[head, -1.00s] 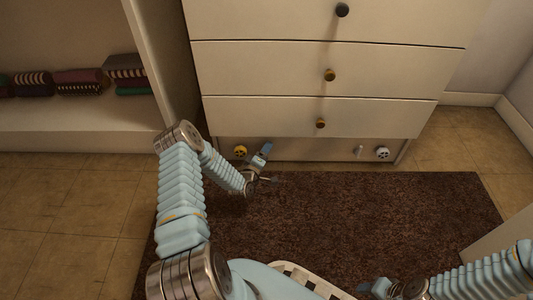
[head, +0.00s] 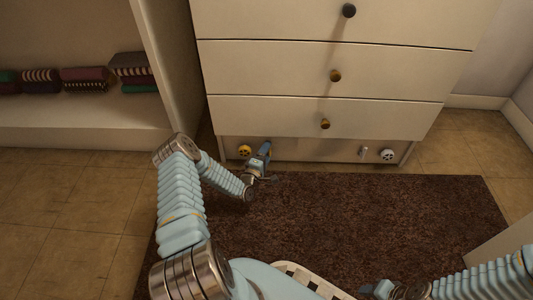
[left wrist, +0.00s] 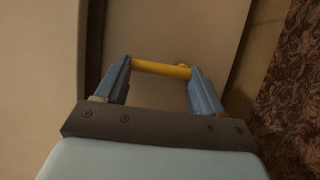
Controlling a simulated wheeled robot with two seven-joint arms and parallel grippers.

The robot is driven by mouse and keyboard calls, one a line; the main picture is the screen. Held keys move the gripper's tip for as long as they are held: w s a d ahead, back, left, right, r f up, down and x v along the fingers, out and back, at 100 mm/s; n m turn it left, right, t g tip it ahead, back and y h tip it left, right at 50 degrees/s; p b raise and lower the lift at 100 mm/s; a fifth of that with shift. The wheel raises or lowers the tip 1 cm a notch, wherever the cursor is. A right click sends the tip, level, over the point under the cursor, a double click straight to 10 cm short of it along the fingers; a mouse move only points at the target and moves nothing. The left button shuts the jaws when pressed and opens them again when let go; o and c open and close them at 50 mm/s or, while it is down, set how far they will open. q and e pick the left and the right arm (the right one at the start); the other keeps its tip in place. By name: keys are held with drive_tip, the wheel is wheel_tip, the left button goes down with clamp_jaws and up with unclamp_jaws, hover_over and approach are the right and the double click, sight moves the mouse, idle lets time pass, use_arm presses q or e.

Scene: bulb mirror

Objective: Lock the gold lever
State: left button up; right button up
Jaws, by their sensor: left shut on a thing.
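The gold lever (left wrist: 162,69) is a yellow-gold bar that spans between the two blue fingers of my left gripper (left wrist: 162,80) in the left wrist view. My left gripper (head: 265,150) is shut on it, at the low panel under the drawers in the head view, where the gripper mostly hides the lever. A round gold fitting (head: 245,151) sits on the panel just left of the gripper. My right gripper (head: 376,288) is low in the head view, away from the dresser; its fingers are too unclear to judge.
A cream dresser (head: 270,75) with several knobbed drawers stands ahead. A small pale lever (head: 363,152) and a round white fitting (head: 387,155) are at the panel's right. A brown rug (head: 330,215) lies in front. Folded clothes (head: 85,78) are on a shelf at left.

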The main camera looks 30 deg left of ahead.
use_arm(q)
drive_tip(key=o, duration=1)
drive_tip(key=shift+o, duration=0.2)
drive_tip(key=s+d+p, duration=0.2)
drive_tip(key=s, duration=1.1)
drive_tip(key=shift+s, duration=0.4)
drive_tip(key=shift+w+d+f, duration=0.1)
drive_tip(key=shift+d, duration=0.05)
